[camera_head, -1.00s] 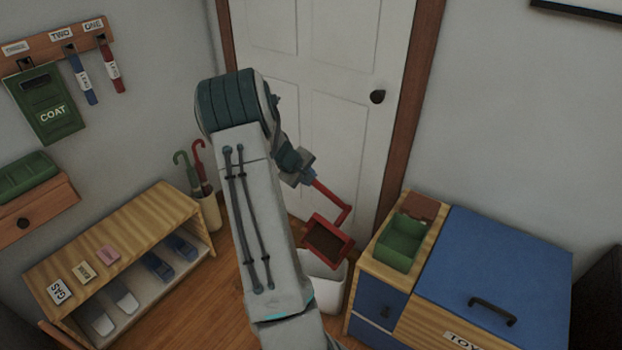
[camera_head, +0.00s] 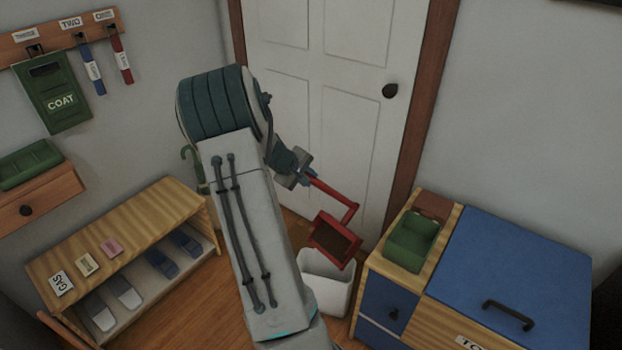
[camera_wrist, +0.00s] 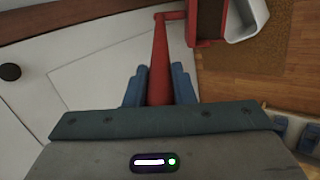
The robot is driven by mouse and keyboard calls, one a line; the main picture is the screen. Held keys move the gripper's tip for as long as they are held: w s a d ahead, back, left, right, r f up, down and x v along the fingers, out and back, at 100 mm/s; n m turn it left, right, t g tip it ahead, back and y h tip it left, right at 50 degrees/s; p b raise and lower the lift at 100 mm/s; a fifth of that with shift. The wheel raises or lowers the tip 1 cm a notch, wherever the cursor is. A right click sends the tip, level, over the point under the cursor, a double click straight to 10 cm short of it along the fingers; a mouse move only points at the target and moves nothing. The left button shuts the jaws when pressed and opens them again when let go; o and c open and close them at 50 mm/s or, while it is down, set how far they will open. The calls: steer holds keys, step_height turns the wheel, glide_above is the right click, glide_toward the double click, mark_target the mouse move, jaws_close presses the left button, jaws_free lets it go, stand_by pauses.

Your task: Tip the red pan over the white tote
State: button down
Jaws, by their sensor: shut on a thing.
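The red pan (camera_head: 323,233) hangs in front of the door, held by its long red handle (camera_head: 334,193). My gripper (camera_head: 309,177) is shut on that handle; in the wrist view its blue fingers (camera_wrist: 160,88) sit on both sides of the handle (camera_wrist: 159,62). The pan is tilted, with its brown inside facing the head camera. The white tote (camera_head: 338,289) stands on the floor below the pan, and the pan overlaps its upper edge in the head view. The tote also shows in the wrist view (camera_wrist: 243,22), beside the pan (camera_wrist: 190,20). I cannot tell what the tote holds.
A wooden cabinet with a green bin (camera_head: 411,241) and a blue-lidded toy chest (camera_head: 515,265) stand right of the tote. A low shoe shelf (camera_head: 117,235) is at the left. The white door (camera_head: 330,85) with a dark knob (camera_head: 390,91) is close behind.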

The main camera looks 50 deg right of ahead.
steer(key=shift+w+a+f+h+b, duration=0.65)
steer(key=shift+a+f+h+b, duration=1.35)
steer(key=shift+a+b, duration=3.15)
steer(key=shift+w+a+f+h+b, duration=0.7)
steer(key=shift+a+f+b, duration=2.45)
steer(key=shift+a+b, duration=1.9)
steer(key=d+r+y+p, duration=0.1)
steer(key=d+r+p, duration=0.2)
steer(key=d+p, duration=0.2)
steer(key=s+d+r+y+p, duration=0.1)
steer(key=d+r+y+p, duration=0.1)
steer(key=d+r+p, duration=0.2)
steer(key=s+d+r+y+p, duration=0.1)
steer(key=d+r+p, duration=0.3)
steer(key=d+p, duration=0.3)
steer(key=shift+s+d+r+y, duration=0.1)
steer(key=shift+d+r+y, duration=0.1)
steer(key=shift+d, duration=0.3)
steer(key=shift+s+d+r+y, duration=0.1)
steer(key=shift+d+y, duration=0.1)
steer(key=shift+d, duration=0.25)
steer(key=shift+d+f+p, duration=0.2)
steer(key=shift+d+p, duration=0.05)
steer(key=shift+p, duration=0.1)
